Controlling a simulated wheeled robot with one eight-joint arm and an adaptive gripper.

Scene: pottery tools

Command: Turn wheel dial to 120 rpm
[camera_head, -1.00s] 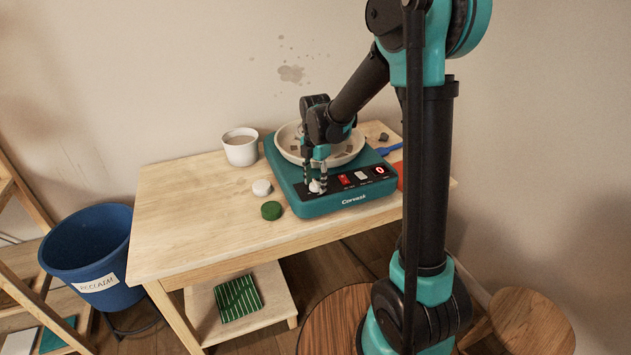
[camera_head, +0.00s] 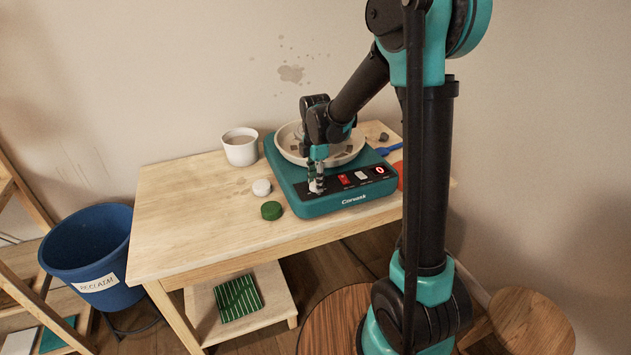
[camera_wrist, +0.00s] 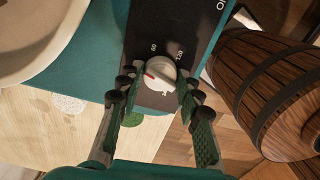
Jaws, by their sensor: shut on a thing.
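The teal pottery wheel (camera_head: 335,203) stands on the wooden table, with a black control panel along its front edge. Its white dial (camera_wrist: 160,72) is at the left end of that panel, with a red pointer mark facing left in the wrist view.
A red switch (camera_head: 345,180) and other controls sit right of the dial. A shallow basin (camera_head: 352,158) tops the wheel. A white cup (camera_head: 240,147), a pale disc (camera_head: 262,187) and a green disc (camera_head: 271,210) lie to the left. The table's left side (camera_head: 180,220) is clear.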

